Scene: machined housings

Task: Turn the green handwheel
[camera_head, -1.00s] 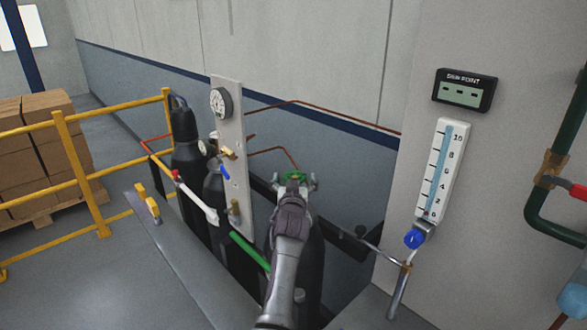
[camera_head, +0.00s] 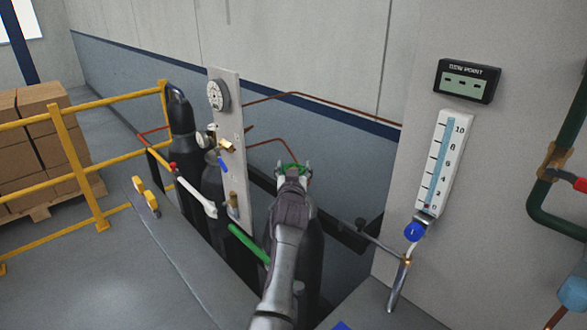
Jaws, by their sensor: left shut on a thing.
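The green handwheel (camera_head: 291,166) sits on top of a dark gas cylinder (camera_head: 309,245) in the middle of the camera_head view. Only its far rim shows; my gripper covers the rest. My left gripper (camera_head: 292,170) is shut on the handwheel, with a fingertip on either side of it. Its wrist and arm reach up from the bottom of the picture and hide much of the cylinder. My right gripper is not in view.
A panel with a round gauge (camera_head: 218,95) stands left of my gripper, beside other dark cylinders (camera_head: 181,135). A yellow railing (camera_head: 75,170) and boxes are at the left. A wall with a flow tube (camera_head: 440,160) and blue knob (camera_head: 414,231) is at the right.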

